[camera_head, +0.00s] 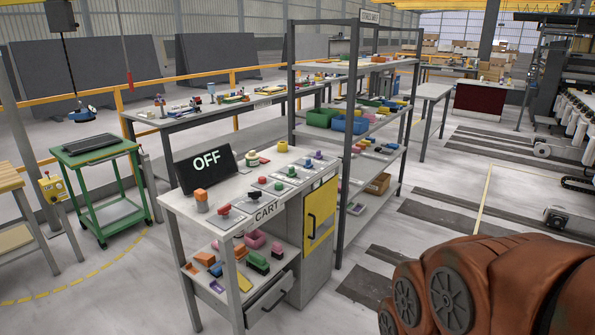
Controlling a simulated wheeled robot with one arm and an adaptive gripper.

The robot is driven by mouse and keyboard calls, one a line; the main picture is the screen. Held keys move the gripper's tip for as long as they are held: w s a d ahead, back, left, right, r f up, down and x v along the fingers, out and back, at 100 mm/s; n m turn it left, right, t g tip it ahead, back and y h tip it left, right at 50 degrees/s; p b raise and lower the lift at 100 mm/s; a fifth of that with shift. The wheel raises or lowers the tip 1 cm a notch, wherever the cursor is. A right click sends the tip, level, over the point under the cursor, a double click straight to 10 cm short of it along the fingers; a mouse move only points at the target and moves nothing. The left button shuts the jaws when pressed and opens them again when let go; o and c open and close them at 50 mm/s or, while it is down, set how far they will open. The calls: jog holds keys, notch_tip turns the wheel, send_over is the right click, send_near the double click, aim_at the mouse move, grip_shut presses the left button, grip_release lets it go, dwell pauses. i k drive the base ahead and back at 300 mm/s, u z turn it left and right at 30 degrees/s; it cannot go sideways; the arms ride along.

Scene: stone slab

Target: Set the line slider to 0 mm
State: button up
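A cart (268,212) with a grey top stands left of centre, with a row of small control plates along its front edge. The plates carry a red knob (224,209), a green knob (292,172) and a purple knob (318,155), among others. I cannot tell which of them is the line slider, and no millimetre scale is readable. A black display (206,165) on the cart reads OFF. A large rust-coloured part of my arm fills the lower right, well right of the cart. My gripper is not in view.
A tall shelf rack (346,150) stands right behind the cart. A green trolley (102,192) is to the left, and a workbench (215,110) is behind the cart. The cart's lower shelf holds several coloured blocks above a partly open drawer (270,300). Floor is clear at lower left.

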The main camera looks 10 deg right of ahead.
aim_at(291, 173)
jog(key=u, duration=0.4)
jog(key=i, duration=2.2)
jog(key=u, duration=0.1)
